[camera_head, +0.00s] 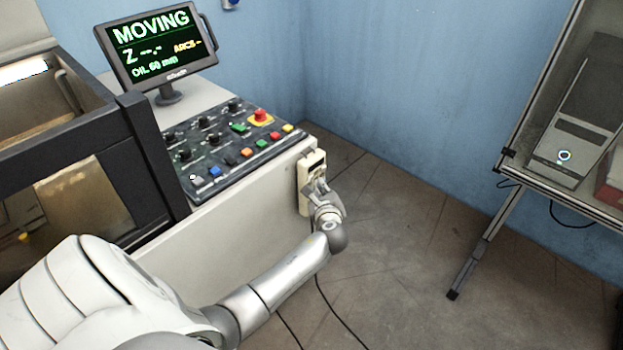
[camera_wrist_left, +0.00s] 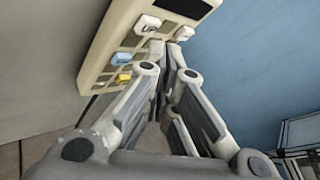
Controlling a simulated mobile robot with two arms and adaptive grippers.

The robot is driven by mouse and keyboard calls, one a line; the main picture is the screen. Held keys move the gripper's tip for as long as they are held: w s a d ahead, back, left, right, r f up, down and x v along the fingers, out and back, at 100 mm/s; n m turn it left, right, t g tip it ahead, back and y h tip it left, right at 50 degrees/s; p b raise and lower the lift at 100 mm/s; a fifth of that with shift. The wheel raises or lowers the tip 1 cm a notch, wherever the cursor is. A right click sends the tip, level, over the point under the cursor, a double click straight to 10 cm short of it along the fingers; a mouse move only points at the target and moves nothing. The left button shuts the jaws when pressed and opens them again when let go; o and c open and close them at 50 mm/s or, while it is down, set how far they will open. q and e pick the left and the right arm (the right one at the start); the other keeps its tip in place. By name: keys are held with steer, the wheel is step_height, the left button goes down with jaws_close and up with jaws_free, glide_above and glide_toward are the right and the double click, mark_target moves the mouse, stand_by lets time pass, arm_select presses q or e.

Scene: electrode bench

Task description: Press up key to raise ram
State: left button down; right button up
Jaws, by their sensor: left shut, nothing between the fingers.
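A cream hand pendant (camera_head: 305,197) hangs on the right end of the machine's console. In the left wrist view the pendant (camera_wrist_left: 103,42) shows a dark display, white keys (camera_wrist_left: 148,23), a blue key (camera_wrist_left: 120,58) and a yellow key (camera_wrist_left: 122,77). I cannot read which is the up key. My left gripper (camera_head: 318,178) is shut and empty, in front of the pendant. In the left wrist view its fingertips (camera_wrist_left: 168,48) are together at the key area, beside a white key; contact is unclear. The monitor (camera_head: 158,48) reads MOVING, with Z blank. My right gripper is out of view.
The control panel (camera_head: 225,145) has several knobs, coloured buttons and a red emergency stop (camera_head: 260,115). A dark-framed machine enclosure (camera_head: 150,150) is at left. A metal rack (camera_head: 500,185) with a grey computer (camera_head: 578,125) is at right. Cables lie on the open floor.

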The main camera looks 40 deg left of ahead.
arm_select(q)
steer(key=d, duration=0.5)
steer(key=shift+s, duration=0.2)
steer(key=shift+f, duration=0.1)
stand_by(0.5)
steer(key=s+d+f+n+g+h, duration=0.3)
steer(key=s+f, duration=0.6)
steer(key=f, duration=0.5)
steer(key=s+d+f+n+g+h, duration=0.25)
steer(key=s+f, duration=0.65)
steer(key=f, duration=0.6)
steer(key=s+d+f+n+g+h, duration=0.1)
steer(key=s+f+n, duration=0.3)
steer(key=s, duration=0.7)
steer(key=s+d+f+n+g+h, duration=0.2)
steer(key=s+f+n, duration=0.3)
steer(key=s, duration=0.6)
steer(key=s+d+f+n+g+h, duration=0.1)
steer(key=s+d+f+n, duration=0.2)
steer(key=s, duration=0.9)
steer(key=shift+d+f+n, duration=0.25)
steer(key=shift+f+n, duration=0.55)
steer(key=shift+n, duration=0.25)
steer(key=shift+s, duration=0.1)
